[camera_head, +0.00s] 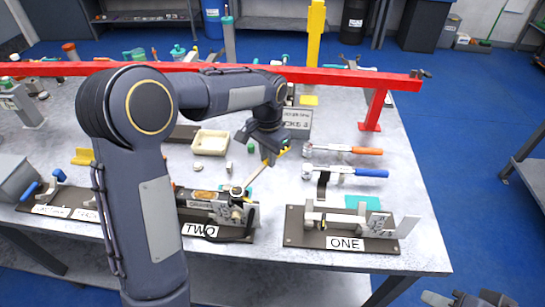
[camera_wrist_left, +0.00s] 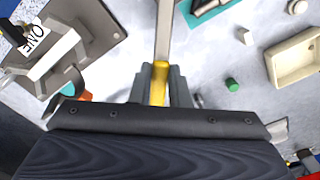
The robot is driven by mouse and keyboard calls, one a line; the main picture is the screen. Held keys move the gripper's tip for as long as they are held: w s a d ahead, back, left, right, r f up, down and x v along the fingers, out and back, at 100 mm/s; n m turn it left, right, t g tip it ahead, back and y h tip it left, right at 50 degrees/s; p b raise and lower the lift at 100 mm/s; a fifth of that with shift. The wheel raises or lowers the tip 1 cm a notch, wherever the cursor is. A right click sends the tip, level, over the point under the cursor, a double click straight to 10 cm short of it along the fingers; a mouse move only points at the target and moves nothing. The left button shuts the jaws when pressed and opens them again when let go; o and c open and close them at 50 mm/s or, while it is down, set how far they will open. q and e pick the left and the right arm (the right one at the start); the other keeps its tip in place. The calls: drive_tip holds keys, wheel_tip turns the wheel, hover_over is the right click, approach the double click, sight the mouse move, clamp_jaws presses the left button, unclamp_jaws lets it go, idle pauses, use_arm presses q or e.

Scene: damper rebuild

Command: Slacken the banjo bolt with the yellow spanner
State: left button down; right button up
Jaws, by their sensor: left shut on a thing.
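My left gripper (camera_head: 272,150) is shut on the yellow spanner. The spanner's yellow grip (camera_wrist_left: 160,82) sits between the fingers in the left wrist view, and its grey shank (camera_wrist_left: 165,30) runs out past the top edge. In the head view the shank (camera_head: 264,174) slants down toward the fixture marked TWO (camera_head: 215,231). A small brassy fitting (camera_head: 237,193) stands on that fixture, perhaps with the banjo bolt. I cannot tell whether the spanner's head touches it. Part of what looks like my right gripper (camera_head: 482,299) shows at the bottom right edge; its jaws are unclear.
The fixture marked ONE (camera_head: 300,240) stands to the right. Orange-handled (camera_head: 366,151) and blue-handled (camera_head: 371,173) tools lie behind it. A cream tray (camera_head: 210,152) and a green piece (camera_head: 250,147) are behind TWO. A red rail (camera_head: 345,78) crosses the table's back.

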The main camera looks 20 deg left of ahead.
use_arm(q)
drive_tip(key=shift+a, duration=0.1)
drive_tip(key=shift+r, duration=0.1)
drive_tip(key=shift+r+p, duration=0.5)
drive_tip(key=shift+r, duration=0.1)
drive_tip(key=shift+r+p, duration=0.6)
